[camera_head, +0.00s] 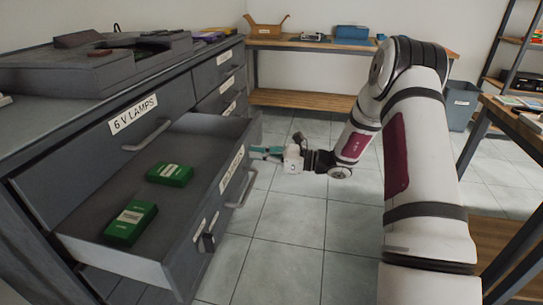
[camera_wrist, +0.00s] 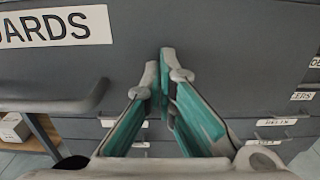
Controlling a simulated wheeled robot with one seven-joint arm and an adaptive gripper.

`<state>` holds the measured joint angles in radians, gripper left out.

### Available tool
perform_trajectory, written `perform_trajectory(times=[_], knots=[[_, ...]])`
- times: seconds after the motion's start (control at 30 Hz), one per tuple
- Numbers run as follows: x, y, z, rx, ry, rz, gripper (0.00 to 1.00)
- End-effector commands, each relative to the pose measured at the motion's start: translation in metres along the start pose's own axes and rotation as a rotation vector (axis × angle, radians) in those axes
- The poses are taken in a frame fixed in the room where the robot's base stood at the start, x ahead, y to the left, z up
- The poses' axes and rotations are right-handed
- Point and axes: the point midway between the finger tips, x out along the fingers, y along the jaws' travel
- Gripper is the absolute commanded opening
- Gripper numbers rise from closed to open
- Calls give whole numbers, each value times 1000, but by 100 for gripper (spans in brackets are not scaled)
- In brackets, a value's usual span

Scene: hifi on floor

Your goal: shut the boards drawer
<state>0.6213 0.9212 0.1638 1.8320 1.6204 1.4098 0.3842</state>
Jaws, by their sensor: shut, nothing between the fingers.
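The boards drawer (camera_head: 112,253) is pulled out from the grey cabinet in the head view, and two green boxes lie in it. Its front carries a white label (camera_wrist: 45,27) reading "ARDS" in the wrist view, the start cut off. A bar handle (camera_head: 242,190) is on the front, below the label; it also shows at the left of the wrist view (camera_wrist: 62,105). My gripper (camera_head: 254,151) is shut and empty, at the outer face of the drawer front, near its far end. In the wrist view my fingertips (camera_wrist: 160,60) point at the front, right of the label; contact cannot be told.
The closed "6 V LAMPS" drawer (camera_head: 118,135) is above the open one. More drawers (camera_head: 225,80) are farther along the cabinet. A wooden bench (camera_head: 340,47) stands at the back and a table (camera_head: 515,118) at the right. The tiled floor (camera_head: 290,230) before the drawer is clear.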

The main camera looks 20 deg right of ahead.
Motion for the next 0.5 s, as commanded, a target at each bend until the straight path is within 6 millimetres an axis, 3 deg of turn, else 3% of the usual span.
perform_trajectory(times=[0.5], knots=[[145, 1, -1, -2, -2, 4, 0]])
